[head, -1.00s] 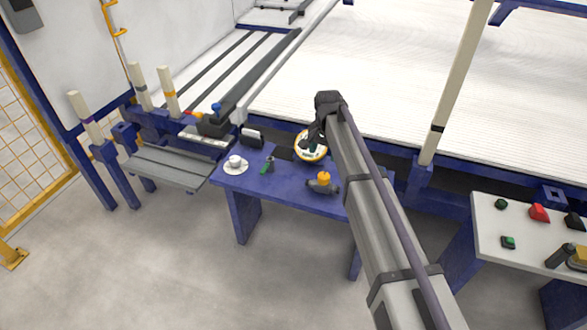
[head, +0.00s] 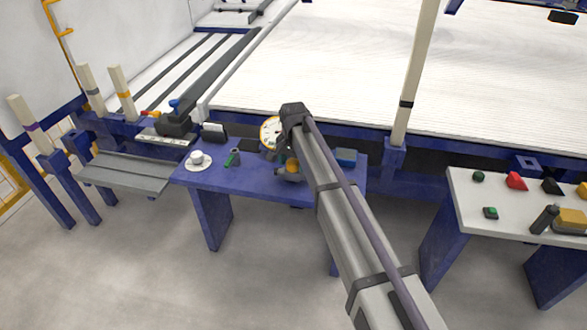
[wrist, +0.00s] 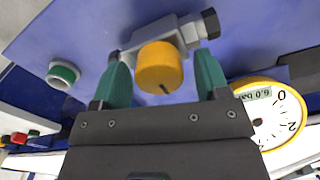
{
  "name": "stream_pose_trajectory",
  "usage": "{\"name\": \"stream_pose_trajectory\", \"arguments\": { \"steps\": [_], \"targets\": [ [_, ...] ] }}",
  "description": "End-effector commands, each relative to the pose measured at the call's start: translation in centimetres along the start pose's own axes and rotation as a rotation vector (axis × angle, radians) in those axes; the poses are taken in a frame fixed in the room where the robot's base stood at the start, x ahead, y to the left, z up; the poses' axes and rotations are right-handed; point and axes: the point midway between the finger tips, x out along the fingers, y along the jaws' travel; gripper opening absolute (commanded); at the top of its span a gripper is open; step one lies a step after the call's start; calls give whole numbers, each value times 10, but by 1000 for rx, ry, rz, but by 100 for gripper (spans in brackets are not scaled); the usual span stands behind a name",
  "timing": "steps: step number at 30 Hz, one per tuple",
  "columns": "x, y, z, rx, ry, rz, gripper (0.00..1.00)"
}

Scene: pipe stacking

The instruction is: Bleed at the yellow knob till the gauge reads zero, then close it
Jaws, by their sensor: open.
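The yellow knob (wrist: 160,68) sits on a grey valve body (wrist: 190,32) and has a dark mark on its lower rim. In the head view the knob (head: 292,165) shows beside my arm. My gripper (wrist: 160,76) is open, with one green finger on each side of the knob; gaps show and I cannot tell of any contact. The round gauge (wrist: 274,122) with a yellow rim is to the right of my gripper, partly hidden by it. Its small window appears to read 6.0 bar; its needle is not visible. The gauge (head: 269,131) also shows behind my gripper in the head view.
The valve stands on a blue table (head: 260,188). A white cup on a saucer (head: 197,160) and a small green-and-grey item (head: 233,157) lie to its left.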

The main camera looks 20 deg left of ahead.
Motion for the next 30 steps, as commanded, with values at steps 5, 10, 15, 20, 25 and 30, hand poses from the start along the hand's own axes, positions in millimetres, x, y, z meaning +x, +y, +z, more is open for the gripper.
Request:
{"name": "stream_pose_trajectory", "arguments": {
  "steps": [5, 10, 15, 20, 25, 30],
  "targets": [
    [-2, 0, 0, 0, 0, 0, 62],
    [-2, 0, 0, 0, 0, 0, 46],
    [-2, 0, 0, 0, 0, 0, 29],
    [-2, 0, 0, 0, 0, 0, 20],
    [-1, 0, 0, -14, 0, 0, 20],
    [-1, 0, 0, -64, 0, 0, 20]
  ]
}}
